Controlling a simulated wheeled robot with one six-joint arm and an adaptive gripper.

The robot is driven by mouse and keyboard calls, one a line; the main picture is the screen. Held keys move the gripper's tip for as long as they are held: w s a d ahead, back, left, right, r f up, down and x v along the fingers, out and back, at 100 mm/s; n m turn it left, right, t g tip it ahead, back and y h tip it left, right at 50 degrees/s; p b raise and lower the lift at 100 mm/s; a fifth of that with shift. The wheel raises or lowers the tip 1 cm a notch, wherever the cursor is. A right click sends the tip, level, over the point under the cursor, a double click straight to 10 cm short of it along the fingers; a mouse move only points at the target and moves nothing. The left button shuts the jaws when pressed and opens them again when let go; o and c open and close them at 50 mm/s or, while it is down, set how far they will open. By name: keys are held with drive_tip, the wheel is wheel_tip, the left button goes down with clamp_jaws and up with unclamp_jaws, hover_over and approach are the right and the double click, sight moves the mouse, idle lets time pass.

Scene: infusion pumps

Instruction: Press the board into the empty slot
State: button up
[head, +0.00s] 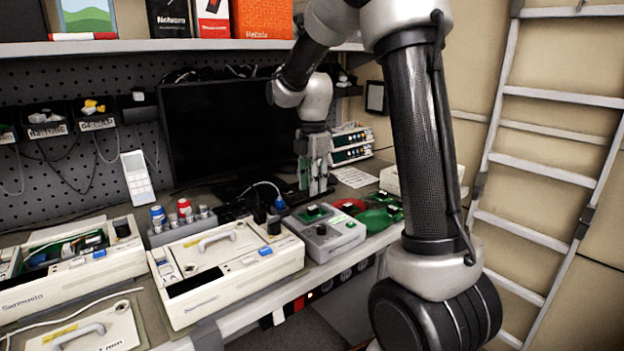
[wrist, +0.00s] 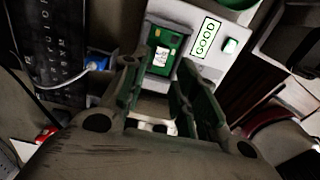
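My gripper (head: 317,190) hangs pointing down over the back of the bench, right of the keyboard. In the wrist view its two green-padded fingers (wrist: 160,85) are spread apart, and I see no board held between them. A green board (wrist: 160,52) with a pale chip lies ahead of the fingers on a light grey box (wrist: 205,75) labelled GOOD. In the head view a grey box (head: 340,241) at the bench's front carries a small green part (head: 313,212). An opened cream pump (head: 98,275) at left shows green boards inside; I cannot make out an empty slot.
A closed cream pump (head: 232,284) stands mid-bench. A red dish (head: 349,205) and a green dish (head: 376,222) with boards lie right of the grey box. A monitor (head: 225,130) stands behind. A bottle rack (head: 180,227) and a ladder (head: 548,176) flank the area.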

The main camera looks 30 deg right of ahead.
sight(313, 207)
drive_tip(key=shift+f, duration=3.35)
drive_tip(key=shift+c, duration=0.3)
clamp_jaws()
drive_tip(key=shift+r, duration=2.55)
